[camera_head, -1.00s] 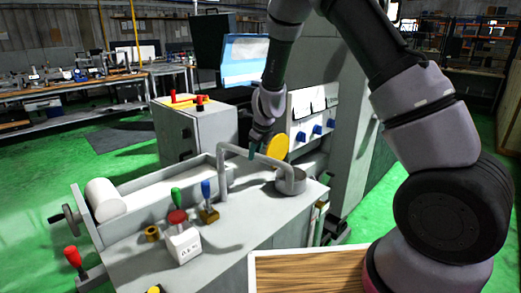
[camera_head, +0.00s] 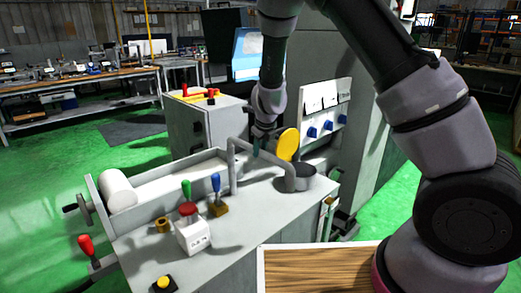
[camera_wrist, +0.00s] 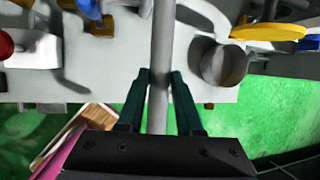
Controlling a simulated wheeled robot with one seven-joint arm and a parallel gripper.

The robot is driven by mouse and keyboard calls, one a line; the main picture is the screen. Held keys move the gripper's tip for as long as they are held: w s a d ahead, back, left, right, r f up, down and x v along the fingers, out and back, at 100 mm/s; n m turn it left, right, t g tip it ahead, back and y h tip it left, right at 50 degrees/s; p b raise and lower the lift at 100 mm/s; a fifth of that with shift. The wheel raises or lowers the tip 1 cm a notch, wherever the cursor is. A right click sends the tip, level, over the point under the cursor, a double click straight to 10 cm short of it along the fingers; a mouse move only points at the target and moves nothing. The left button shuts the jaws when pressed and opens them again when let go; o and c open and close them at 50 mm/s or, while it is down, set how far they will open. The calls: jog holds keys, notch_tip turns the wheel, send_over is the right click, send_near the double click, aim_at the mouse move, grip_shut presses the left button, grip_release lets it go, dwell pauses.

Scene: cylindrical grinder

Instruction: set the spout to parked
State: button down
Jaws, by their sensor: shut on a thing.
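The spout (camera_head: 242,146) is a grey bent pipe. It rises from the machine's top, runs across and bends down at its outlet end beside the front-left of the round grey cup (camera_head: 306,179). My gripper (camera_head: 259,142) is over the spout's horizontal run. In the wrist view the spout (camera_wrist: 162,35) passes between the two dark green fingers of my gripper (camera_wrist: 160,78), which are shut on it. The cup (camera_wrist: 222,62) lies to the right of the pipe there, apart from it.
Green and blue levers (camera_head: 216,182) and a white box with a red button (camera_head: 192,232) stand left of the spout. A yellow disc (camera_head: 288,144) is just behind the cup. A wood-topped surface (camera_head: 320,270) is at the front. A tall grey cabinet (camera_head: 365,140) stands right.

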jog(key=c, duration=0.6)
grip_release()
jog(key=shift+s+a, duration=0.1)
jog(key=shift+a, duration=0.1)
jog(key=v, duration=1)
jog(key=shift+s+d+r, duration=0.15)
jog(key=shift+r, duration=0.2)
jog(key=s+d+r+n+y, duration=0.2)
jog(key=s+d+r+n, duration=0.55)
jog(key=d+r, duration=0.2)
jog(key=s+d+r+n+y, duration=0.2)
jog(key=s+d+r+n, duration=0.55)
jog(key=r+n, duration=0.2)
jog(key=s+d+r+n+h, duration=0.1)
jog(key=s+n, duration=0.1)
jog(key=s+d+r+n+t+h, duration=0.1)
jog(key=s+d+n, duration=0.1)
jog(key=s, duration=0.1)
jog(key=s+d+r+n+t+h, duration=0.1)
jog(key=s+d+n, duration=0.1)
jog(key=s, duration=0.1)
jog(key=shift+s+d+r, duration=0.2)
jog(key=shift+s+d, duration=0.05)
